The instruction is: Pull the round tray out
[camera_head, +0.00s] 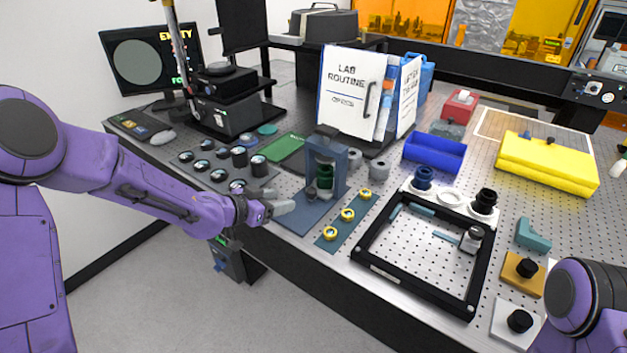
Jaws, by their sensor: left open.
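The black interferometer-like instrument (228,105) stands at the back left of the table, next to a monitor. A dark round disc (220,69) lies on its upper block. It may be the round tray, but I cannot tell for sure at this size. My left gripper (282,208) is open and empty near the table's front edge, beside a blue-grey press-like stand (327,165). It is well forward and to the right of the instrument. My right gripper is out of view; only part of my right arm shows at the bottom right.
The monitor (152,62) reads "EMPTY". A mat with several small round parts (212,172) lies between my left arm and the instrument.

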